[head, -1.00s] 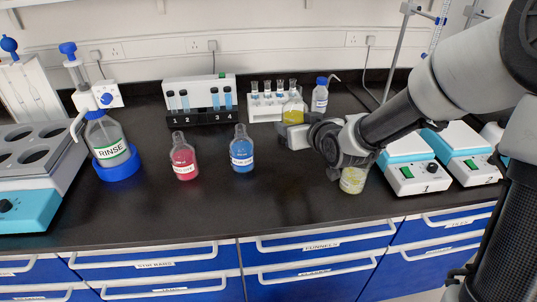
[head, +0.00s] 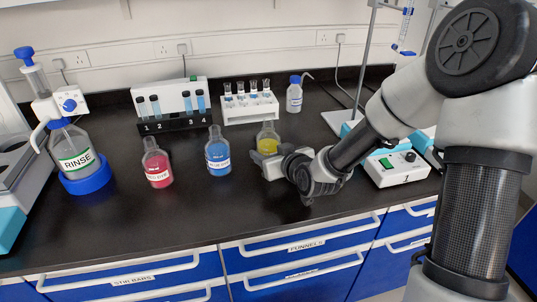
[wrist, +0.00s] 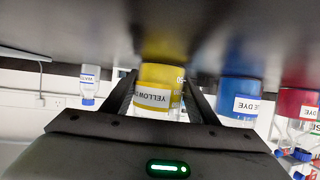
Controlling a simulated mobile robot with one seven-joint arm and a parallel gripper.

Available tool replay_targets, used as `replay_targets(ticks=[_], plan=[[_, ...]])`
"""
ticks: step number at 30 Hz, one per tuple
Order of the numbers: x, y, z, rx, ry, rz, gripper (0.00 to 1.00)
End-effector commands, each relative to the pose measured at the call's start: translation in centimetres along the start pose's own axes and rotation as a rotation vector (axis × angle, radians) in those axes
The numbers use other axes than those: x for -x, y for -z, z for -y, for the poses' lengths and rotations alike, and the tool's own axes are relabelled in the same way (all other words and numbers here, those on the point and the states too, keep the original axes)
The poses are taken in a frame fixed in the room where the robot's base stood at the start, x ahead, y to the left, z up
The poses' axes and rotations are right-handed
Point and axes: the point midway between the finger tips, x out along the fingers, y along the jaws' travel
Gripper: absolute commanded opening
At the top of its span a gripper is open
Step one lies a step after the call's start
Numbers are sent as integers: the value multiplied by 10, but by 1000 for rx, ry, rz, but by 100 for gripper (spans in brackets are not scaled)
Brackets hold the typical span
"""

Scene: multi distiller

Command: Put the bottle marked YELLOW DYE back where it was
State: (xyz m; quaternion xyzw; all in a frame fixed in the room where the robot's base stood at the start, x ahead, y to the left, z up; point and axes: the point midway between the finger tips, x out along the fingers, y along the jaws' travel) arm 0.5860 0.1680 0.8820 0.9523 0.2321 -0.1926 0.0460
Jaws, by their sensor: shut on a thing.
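The YELLOW DYE bottle (head: 267,141) is clear with yellow liquid and a white label. In the head view it is upright, right of the BLUE DYE bottle (head: 218,155), its lower part hidden by my gripper (head: 265,163). The wrist picture is upside down. There the YELLOW DYE bottle (wrist: 155,97) is between the two fingers of my gripper (wrist: 160,100), which is shut on it. Its base is close to the bench; I cannot tell whether it touches.
The RED DYE bottle (head: 157,165) stands left of the blue one. A tube rack (head: 250,108) and a white wash bottle (head: 294,95) stand behind. A hotplate (head: 398,168) is right of my gripper. The bench front (head: 150,225) is clear.

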Motion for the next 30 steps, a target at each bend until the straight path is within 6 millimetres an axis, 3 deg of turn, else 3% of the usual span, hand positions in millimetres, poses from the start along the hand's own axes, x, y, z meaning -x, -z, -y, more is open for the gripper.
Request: replay_targets(ticks=[9, 10, 13, 25, 30], plan=[[-1, -1, 0, 2, -1, -5, 17], [-1, -2, 0, 1, 0, -2, 55], [-1, -1, 0, 1, 0, -2, 72], [3, 4, 0, 1, -1, -2, 72], [32, 4, -1, 3, -3, -1, 72]])
